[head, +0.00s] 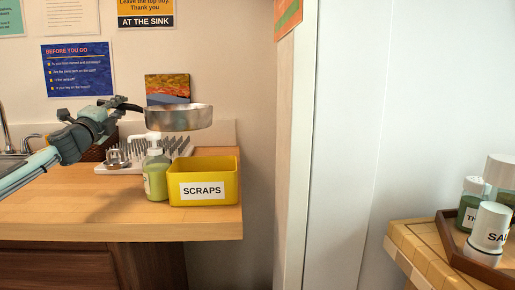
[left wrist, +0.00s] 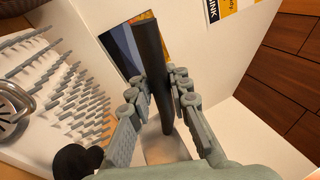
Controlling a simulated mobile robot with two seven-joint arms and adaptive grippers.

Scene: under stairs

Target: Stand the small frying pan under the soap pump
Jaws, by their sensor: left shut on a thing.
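The small frying pan (head: 180,119), grey metal with a dark handle (head: 130,106), is held in the air and looks about level in the head view. My left gripper (head: 117,104) is shut on the handle. In the left wrist view the dark handle (left wrist: 155,75) runs between the two fingers of my left gripper (left wrist: 162,95). The soap pump (head: 156,173), a green bottle with a white top, stands upright on the counter. The pan appears just above its white head; I cannot tell their depth apart. My right gripper is not in view.
A yellow SCRAPS bin (head: 203,183) stands right of the soap pump, near the counter's right end (head: 215,224). A spiked drying rack (head: 180,147) with a small metal item (head: 117,159) is behind. A wooden stand (head: 412,243) with a tray of jars is far right.

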